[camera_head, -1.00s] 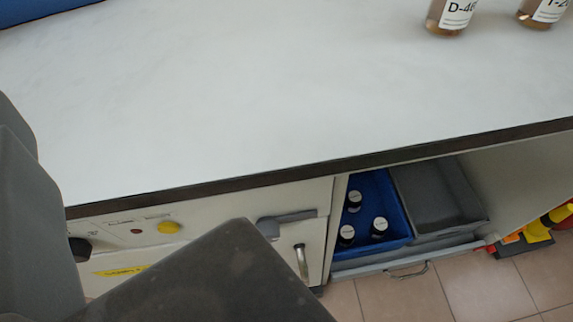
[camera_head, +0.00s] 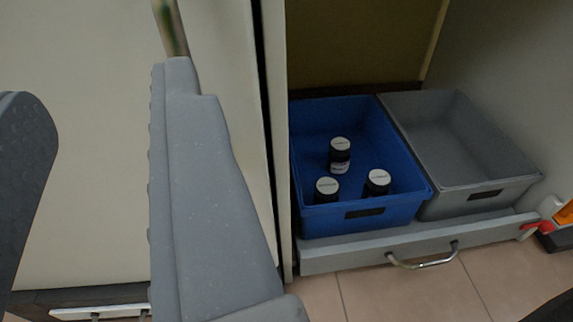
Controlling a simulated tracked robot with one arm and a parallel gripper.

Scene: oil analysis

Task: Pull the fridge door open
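The fridge door (camera_head: 95,220) is the pale cream front filling the left of the view. A narrow dark gap runs along its right edge, and I see no interior, so it looks closed. Its metal handle (camera_head: 171,27) is an upright bar at the top. The handle's lower part is hidden behind the tip of my gripper's right finger. My gripper (camera_head: 103,83) is open in front of the door, with its grey right finger and darker left finger wide apart. I cannot tell whether the right finger touches the handle.
Tiled floor (camera_head: 400,295) lies in front. Red and orange items are at far right.

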